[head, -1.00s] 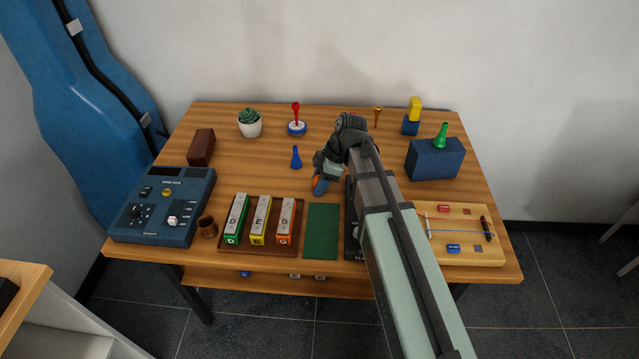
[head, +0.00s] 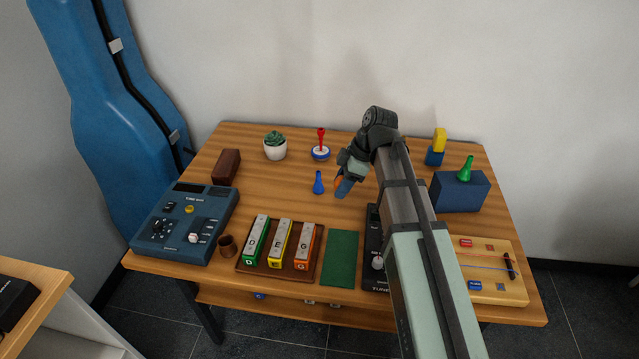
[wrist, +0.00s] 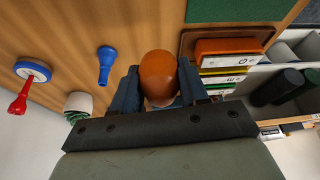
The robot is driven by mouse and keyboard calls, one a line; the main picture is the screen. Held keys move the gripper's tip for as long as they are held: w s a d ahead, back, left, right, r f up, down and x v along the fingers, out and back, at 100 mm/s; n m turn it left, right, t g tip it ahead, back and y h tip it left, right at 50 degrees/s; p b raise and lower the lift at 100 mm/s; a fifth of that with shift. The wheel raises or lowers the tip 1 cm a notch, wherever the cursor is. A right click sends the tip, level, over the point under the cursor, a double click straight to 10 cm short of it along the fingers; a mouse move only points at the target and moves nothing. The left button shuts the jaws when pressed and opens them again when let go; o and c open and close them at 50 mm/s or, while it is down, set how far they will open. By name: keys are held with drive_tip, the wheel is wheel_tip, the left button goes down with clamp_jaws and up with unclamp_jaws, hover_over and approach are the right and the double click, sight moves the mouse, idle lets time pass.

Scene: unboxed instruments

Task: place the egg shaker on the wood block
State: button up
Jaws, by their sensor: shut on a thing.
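The egg shaker (wrist: 158,76) is orange and smooth, held between my gripper's two blue fingers in the wrist view. In the head view only a small orange part of it (head: 338,183) shows beside the fingers. My gripper (head: 343,187) is shut on it, above the table, just right of a small blue cone-shaped piece. The wood block appears to be the dark red-brown block (head: 226,167) at the back left of the table, far to the left of my gripper. Its top looks bare.
Between gripper and block stand the blue piece (head: 318,184), a red-handled spinning top (head: 320,150) and a potted succulent (head: 275,147). The blue drum machine (head: 184,224), chime bar tray (head: 313,271) and green mat (head: 342,258) lie nearer the front.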

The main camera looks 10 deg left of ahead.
drive_tip(key=shift+a+r, duration=0.15)
drive_tip(key=shift+r, duration=0.05)
drive_tip(key=s+a+n, duration=0.2)
drive_tip(key=s+a, duration=0.1)
drive_tip(key=a, duration=0.6)
wheel_tip(320, 180, up, 4)
drive_tip(key=r+m, duration=0.1)
drive_tip(key=m, duration=0.3)
hover_over(221, 161)
drive_tip(key=d, duration=0.2)
drive_tip(key=shift+t, duration=0.3)
drive_tip(key=shift+a+f, duration=0.2)
drive_tip(key=shift+f, duration=4.65)
drive_tip(key=shift+f, duration=0.1)
